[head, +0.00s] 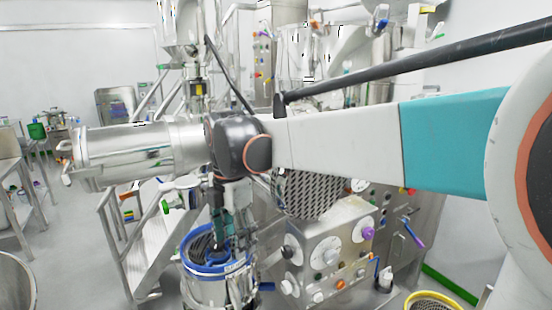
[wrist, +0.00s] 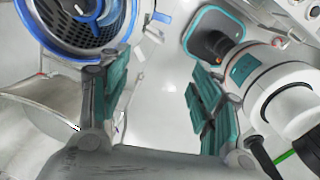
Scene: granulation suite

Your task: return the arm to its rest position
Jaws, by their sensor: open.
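My arm stretches from the right edge across the head view to a dark wrist joint near the middle. My gripper hangs below that joint, pointing down, by the blue-rimmed vessel (head: 190,268); its fingers are hard to make out there. In the wrist view my gripper (wrist: 160,90) shows two teal-padded fingers spread wide, with nothing between them. The blue-rimmed vessel with its perforated inside (wrist: 75,30) lies at the upper left of the wrist view, close to the left finger. I cannot tell whether they touch.
A control box with dials (head: 328,250) stands right of the vessel. A metal stair (head: 150,240) is to the left. A horizontal steel cylinder (head: 130,152) shows beside my wrist joint. A yellow-rimmed sieve (head: 432,300) sits at the bottom right. Open floor (head: 75,235) lies at the left.

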